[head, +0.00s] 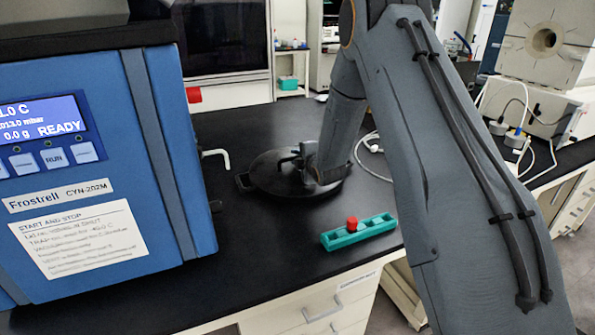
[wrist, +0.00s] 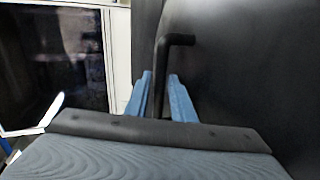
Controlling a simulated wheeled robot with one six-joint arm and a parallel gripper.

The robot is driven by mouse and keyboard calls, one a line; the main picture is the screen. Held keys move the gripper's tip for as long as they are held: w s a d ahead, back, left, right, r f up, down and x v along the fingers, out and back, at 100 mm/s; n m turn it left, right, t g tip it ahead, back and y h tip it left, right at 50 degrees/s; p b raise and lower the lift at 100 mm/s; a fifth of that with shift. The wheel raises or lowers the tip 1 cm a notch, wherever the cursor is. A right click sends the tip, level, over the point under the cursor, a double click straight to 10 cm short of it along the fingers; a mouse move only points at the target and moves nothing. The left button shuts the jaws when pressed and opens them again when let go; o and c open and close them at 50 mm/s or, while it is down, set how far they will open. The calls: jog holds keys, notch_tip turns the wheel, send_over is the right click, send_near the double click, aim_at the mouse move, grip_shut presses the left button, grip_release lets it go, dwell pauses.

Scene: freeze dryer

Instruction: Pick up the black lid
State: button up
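The black lid (head: 262,180) is round and lies flat on the black bench top, with a tab at its left edge. Its raised handle is partly hidden by my gripper (head: 303,165), which is low over the lid's middle. In the wrist view, the bent black handle (wrist: 178,40) runs down between the two blue fingers of my gripper (wrist: 160,78). The fingers stand apart on either side of it, with a narrow gap visible at the left. Contact on the right side is hard to tell. The dark lid face (wrist: 250,70) fills the right of that view.
A blue freeze dryer (head: 90,150) with a READY display stands at the left, its pale side handle (head: 217,157) jutting toward the lid. A teal rack (head: 358,232) with a red-topped item sits in front of the lid. A white cable lies behind my arm.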

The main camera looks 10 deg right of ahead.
grip_shut()
dwell(1.4)
jog(key=shift+r, duration=0.15)
